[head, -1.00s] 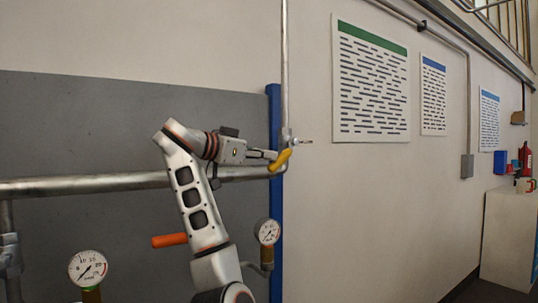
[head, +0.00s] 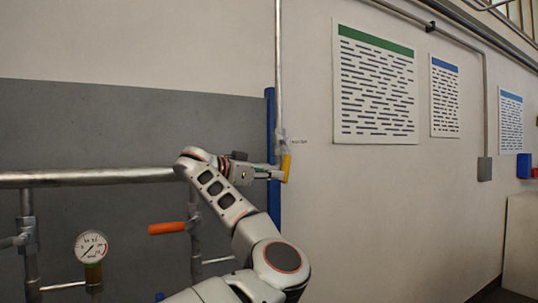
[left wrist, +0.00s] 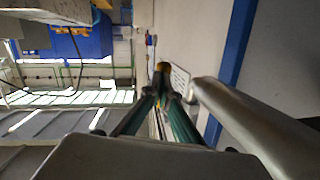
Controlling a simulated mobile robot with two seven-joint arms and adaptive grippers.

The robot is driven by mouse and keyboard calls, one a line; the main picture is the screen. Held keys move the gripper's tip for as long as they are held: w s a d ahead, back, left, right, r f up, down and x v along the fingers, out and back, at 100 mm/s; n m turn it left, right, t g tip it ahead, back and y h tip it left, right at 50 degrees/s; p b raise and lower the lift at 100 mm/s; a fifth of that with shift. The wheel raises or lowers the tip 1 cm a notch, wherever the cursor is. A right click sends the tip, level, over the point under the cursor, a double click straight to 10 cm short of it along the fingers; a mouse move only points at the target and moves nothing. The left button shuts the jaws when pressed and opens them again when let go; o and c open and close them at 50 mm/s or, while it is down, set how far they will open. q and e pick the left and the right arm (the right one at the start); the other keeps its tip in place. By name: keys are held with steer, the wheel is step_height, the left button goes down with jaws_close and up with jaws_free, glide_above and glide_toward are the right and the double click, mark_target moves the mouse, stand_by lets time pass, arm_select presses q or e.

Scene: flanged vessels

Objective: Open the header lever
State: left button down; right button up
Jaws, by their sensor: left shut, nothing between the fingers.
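The yellow lever (head: 286,168) sits by the right end of the long horizontal pipe, where the thin vertical pipe comes down. It stands nearly upright in the head view. My left gripper (head: 279,174) is shut and empty, with its fingertips at the lever's left side; whether they touch it I cannot tell. In the left wrist view the closed fingertips (left wrist: 163,96) lie just below a small yellow piece (left wrist: 161,67) of the lever, partly hidden behind them. My right gripper is not in view.
The horizontal pipe (head: 90,178) runs left from the lever. A blue post (head: 271,120) stands behind it. An orange handle (head: 168,228) and a pressure gauge (head: 91,246) are lower left. The wall with posters (head: 375,85) on the right is clear of obstacles nearby.

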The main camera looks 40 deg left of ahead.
arm_select(q)
steer(key=shift+w+d+f, duration=0.2)
steer(key=shift+w+f, duration=0.3)
steer(key=shift+w, duration=0.35)
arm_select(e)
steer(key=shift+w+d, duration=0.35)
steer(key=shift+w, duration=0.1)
arm_select(q)
steer(key=shift+s+f, duration=0.1)
